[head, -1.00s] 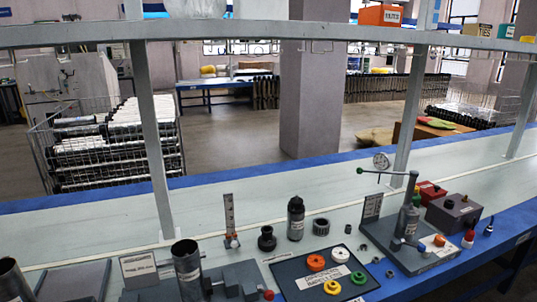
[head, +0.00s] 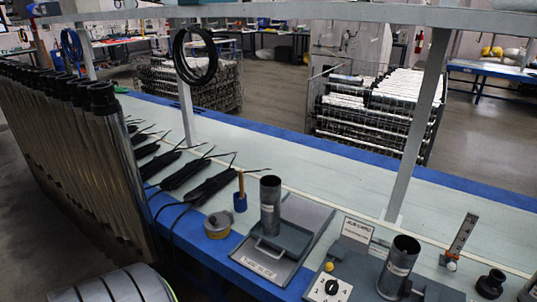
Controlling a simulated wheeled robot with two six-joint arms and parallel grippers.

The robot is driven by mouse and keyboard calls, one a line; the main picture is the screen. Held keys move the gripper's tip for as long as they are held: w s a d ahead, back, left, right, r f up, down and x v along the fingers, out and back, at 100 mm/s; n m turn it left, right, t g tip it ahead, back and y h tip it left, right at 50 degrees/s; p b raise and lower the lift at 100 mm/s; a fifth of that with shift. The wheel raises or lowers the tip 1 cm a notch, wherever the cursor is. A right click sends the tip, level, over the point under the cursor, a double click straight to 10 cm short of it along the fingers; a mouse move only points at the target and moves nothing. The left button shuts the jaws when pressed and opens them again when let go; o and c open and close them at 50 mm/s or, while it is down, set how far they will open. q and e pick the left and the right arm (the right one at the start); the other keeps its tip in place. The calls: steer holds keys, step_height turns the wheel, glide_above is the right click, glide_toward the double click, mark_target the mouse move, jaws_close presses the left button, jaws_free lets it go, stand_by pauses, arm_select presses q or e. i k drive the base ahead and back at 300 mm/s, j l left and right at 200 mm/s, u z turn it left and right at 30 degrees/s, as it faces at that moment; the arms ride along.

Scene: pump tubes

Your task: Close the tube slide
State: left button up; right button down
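A grey plate (head: 310,223) with a label on its front edge lies on the workbench at the lower middle of the head view; I cannot tell for sure that it is the tube slide. A block with a handle (head: 268,247) sits on it, and a dark upright tube (head: 270,203) stands at this block. To its right, a second upright tube (head: 400,262) stands in a dark fixture with a round dial (head: 328,290). Neither of my grippers is in view.
Several long metal tubes (head: 80,160) stand in a row at the left. Black cabled parts (head: 210,187), a round tin (head: 218,225) and a small blue holder (head: 240,202) lie on the bench. A post (head: 420,120) rises behind the fixture. The rear bench strip is clear.

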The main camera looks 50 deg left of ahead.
mark_target(293, 241)
steer(key=u, duration=1.4)
steer(key=k, duration=0.05)
